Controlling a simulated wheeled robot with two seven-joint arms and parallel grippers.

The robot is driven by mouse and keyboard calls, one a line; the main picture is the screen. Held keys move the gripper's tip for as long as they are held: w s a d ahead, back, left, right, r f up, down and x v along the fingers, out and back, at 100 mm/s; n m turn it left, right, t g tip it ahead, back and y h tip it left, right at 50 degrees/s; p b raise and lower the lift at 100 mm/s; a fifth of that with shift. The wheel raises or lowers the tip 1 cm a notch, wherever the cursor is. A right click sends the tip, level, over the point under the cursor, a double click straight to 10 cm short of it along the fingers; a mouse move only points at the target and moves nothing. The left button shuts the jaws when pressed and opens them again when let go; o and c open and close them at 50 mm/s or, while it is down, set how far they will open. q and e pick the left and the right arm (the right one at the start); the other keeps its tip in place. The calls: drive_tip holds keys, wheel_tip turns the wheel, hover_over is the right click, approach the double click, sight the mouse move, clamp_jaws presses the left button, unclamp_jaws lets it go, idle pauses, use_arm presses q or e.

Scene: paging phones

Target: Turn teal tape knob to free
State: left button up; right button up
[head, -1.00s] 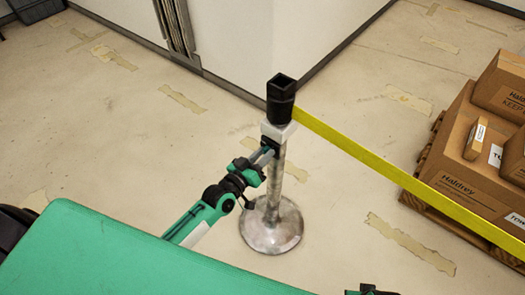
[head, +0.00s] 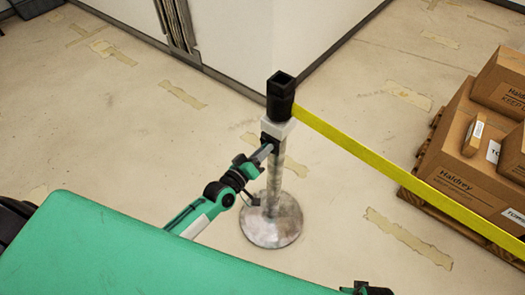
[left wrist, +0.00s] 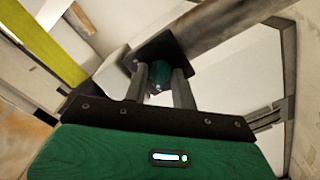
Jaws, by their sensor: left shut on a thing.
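The teal knob (left wrist: 160,76) shows in the left wrist view, on a dark plate (left wrist: 158,50) at the side of the post's white collar (left wrist: 113,68). My left gripper (left wrist: 160,80) is shut on the knob, with one finger on each side of it. In the head view the left gripper (head: 264,152) reaches the post (head: 274,185) just under its white collar (head: 278,129), and the knob is hidden there. Yellow tape (head: 370,163) runs from the black post head (head: 281,95) to the lower right. Only a small dark part of my right arm shows at the bottom edge; its gripper cannot be made out.
The post stands on a round metal base (head: 272,222). Cardboard boxes (head: 465,165) sit on a wooden pallet (head: 430,205) at the right, behind the tape. A white wall (head: 260,35) stands behind the post. The floor around the base is clear.

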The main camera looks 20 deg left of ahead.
use_arm(q)
drive_tip(key=o, duration=0.6)
drive_tip(key=shift+o, duration=0.2)
drive_tip(key=v, duration=1.3)
drive_tip(key=shift+s+a, duration=0.15)
drive_tip(key=shift+s, duration=0.2)
use_arm(e)
drive_tip(key=shift+s+r, duration=0.1)
drive_tip(key=shift+r, duration=0.15)
